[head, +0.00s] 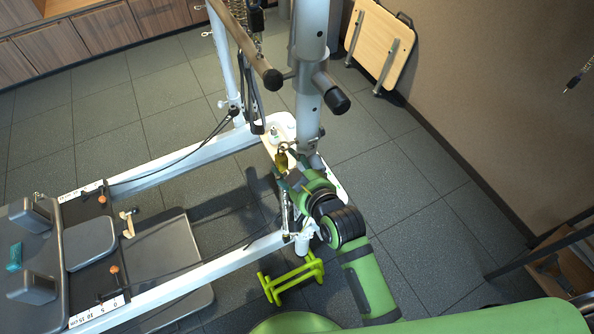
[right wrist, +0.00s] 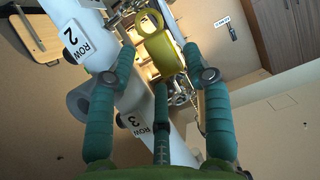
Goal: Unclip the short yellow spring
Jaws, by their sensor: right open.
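The short yellow spring (head: 281,160) hangs at the white post of the reformer tower in the head view, low beside the post. In the right wrist view a yellow, rounded piece (right wrist: 160,45), apparently this spring, shows at the top between my teal fingertips. My right gripper (head: 284,183) is just below the spring in the head view. In the right wrist view the right gripper (right wrist: 158,68) has its fingers spread, with the yellow piece beyond and between the tips. I cannot tell whether they touch. The clip itself is not clear. My left gripper is not in view.
The white tower post (head: 308,70) with dark-capped bars stands directly behind the spring. The reformer's white rail (head: 190,160) and grey carriage (head: 90,243) lie to the left. Open floor lies to the right.

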